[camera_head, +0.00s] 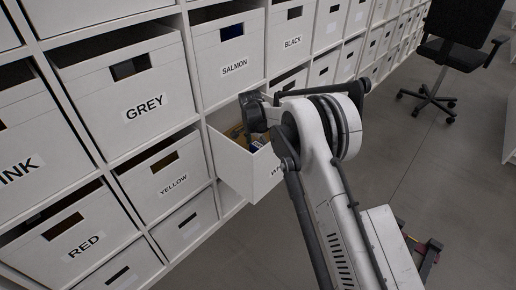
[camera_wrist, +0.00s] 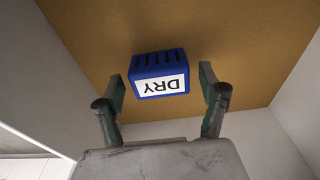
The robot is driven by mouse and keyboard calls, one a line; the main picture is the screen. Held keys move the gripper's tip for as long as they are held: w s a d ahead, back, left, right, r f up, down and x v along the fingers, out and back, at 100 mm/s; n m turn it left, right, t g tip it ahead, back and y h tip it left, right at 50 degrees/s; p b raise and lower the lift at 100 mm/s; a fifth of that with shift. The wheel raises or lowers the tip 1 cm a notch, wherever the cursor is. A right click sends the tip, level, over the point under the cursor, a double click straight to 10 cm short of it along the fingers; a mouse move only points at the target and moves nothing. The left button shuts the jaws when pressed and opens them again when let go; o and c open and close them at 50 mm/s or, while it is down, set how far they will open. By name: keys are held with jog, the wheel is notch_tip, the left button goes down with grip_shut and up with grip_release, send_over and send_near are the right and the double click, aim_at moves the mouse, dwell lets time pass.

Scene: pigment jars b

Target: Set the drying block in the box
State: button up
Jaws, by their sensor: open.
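The drying block (camera_wrist: 160,72) is blue with slots and a white label reading DRY, upside down in the wrist view. It is inside the pulled-out white box, over the brown floor (camera_wrist: 230,35); I cannot tell if it rests flat there. My gripper (camera_wrist: 162,80) is open, with one finger on each side of the block. A gap shows on the right; the left finger is very close.
The shelf unit holds several labelled white boxes, among them GREY (camera_head: 145,110), SALMON (camera_head: 232,68), YELLOW (camera_head: 175,185) and BLACK (camera_head: 292,43). The box walls (camera_wrist: 95,75) rise close around my gripper. A black office chair (camera_head: 455,50) stands far right; the floor (camera_head: 410,150) between is clear.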

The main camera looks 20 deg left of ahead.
aim_at(256, 148)
notch_tip(256, 148, up, 10)
jog(key=s+p, duration=0.1)
jog(key=p, duration=0.1)
jog(key=shift+s+a, duration=0.2)
jog(key=shift+a, duration=0.1)
jog(key=s+d+r+n+t, duration=0.1)
jog(key=s+d+r, duration=0.1)
jog(key=d+r, duration=1.4)
jog(key=s+d+r+n+t+y, duration=0.1)
jog(key=s+d+r, duration=0.8)
jog(key=d+r, duration=0.35)
jog(key=s+d+r+n+t, duration=0.1)
jog(key=s+d+r+t, duration=0.1)
jog(key=s+d, duration=1.05)
jog(key=s+d+f, duration=0.3)
jog(key=s, duration=0.5)
jog(key=s+d+f+n+t, duration=0.1)
jog(key=s+d+f, duration=0.2)
jog(key=s, duration=0.4)
jog(key=shift+s+d+n+t, duration=0.3)
jog(key=shift+s+d, duration=0.05)
jog(key=shift+d, duration=0.4)
